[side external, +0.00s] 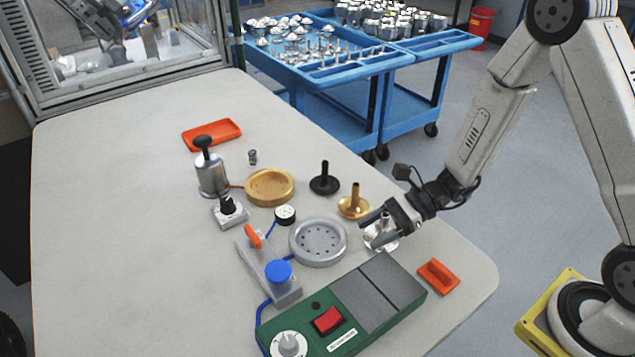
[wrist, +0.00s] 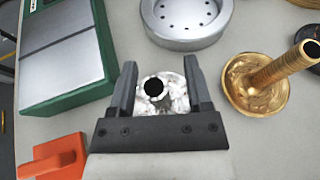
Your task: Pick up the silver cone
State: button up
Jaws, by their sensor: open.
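The silver cone (side external: 381,238) stands on the table at the right, partly hidden by my gripper in the side view. In the wrist view the shiny silver cone (wrist: 168,98) shows from above, with a dark round hole at its top. My gripper (side external: 374,222) is open and low over the cone. In the wrist view my gripper (wrist: 161,82) has one finger on each side of the cone, with small gaps visible. I cannot tell how far down the fingers reach beside it.
A gold cone (side external: 354,204) and a black one (side external: 325,181) stand behind. A silver round dish (side external: 318,243) lies to the left, a green control box (side external: 340,309) in front, and an orange block (side external: 438,277) to the right. The left side of the table is clear.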

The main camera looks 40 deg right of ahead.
grip_shut()
jog(key=shift+r, duration=0.15)
dwell(0.4)
notch_tip(320, 180, up, 10)
dwell(0.8)
dwell(0.5)
